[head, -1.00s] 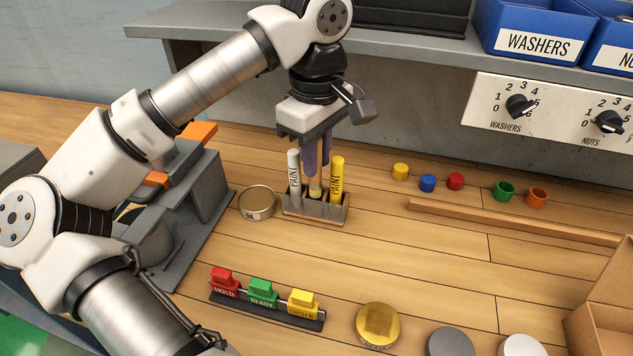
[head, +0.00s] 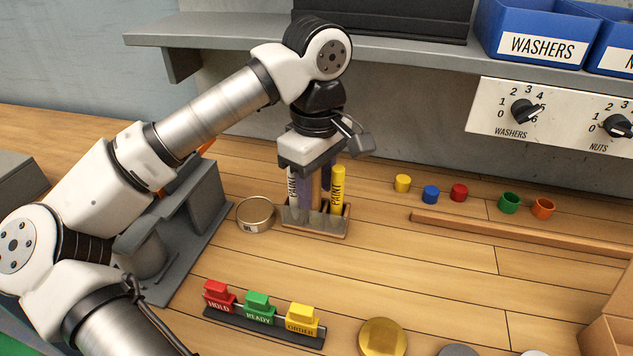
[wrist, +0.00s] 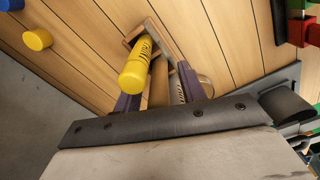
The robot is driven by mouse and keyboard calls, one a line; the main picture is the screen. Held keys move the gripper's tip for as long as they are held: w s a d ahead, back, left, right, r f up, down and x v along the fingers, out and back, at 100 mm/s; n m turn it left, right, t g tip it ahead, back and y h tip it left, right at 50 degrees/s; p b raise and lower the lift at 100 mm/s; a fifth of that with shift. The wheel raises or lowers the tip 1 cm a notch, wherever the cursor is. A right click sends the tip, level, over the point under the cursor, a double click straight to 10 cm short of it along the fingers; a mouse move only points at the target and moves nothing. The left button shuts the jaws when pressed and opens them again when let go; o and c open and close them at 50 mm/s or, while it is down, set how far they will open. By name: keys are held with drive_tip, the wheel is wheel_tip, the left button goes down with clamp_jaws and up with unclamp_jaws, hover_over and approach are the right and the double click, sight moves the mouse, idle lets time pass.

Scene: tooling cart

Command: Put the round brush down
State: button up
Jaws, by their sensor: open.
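The round brush shows as a tan wooden handle (head: 317,187) standing upright in the middle of the small wooden rack (head: 318,231), between a white paint marker (head: 292,188) and a yellow paint marker (head: 338,190). Its handle also shows in the wrist view (wrist: 159,84). Its bristles are not visible, and its lower end is hidden in the rack. My gripper (head: 314,200) is low over the rack with its purple fingers open, one on each side of the handle. In the wrist view my gripper (wrist: 159,92) straddles the handle, close to the yellow marker.
A round tin (head: 256,214) stands just left of the rack. A grey fixture (head: 190,215) is further left. Red, green and yellow labelled blocks (head: 258,307) sit in front. Small coloured pegs and cups and a wooden strip (head: 500,232) lie to the right. A shelf (head: 400,50) overhangs behind.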

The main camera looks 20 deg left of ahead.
wheel_tip(320, 180, up, 12)
drive_tip(key=shift+r+p, duration=0.2)
drive_tip(key=shift+p, duration=0.15)
idle(0.6)
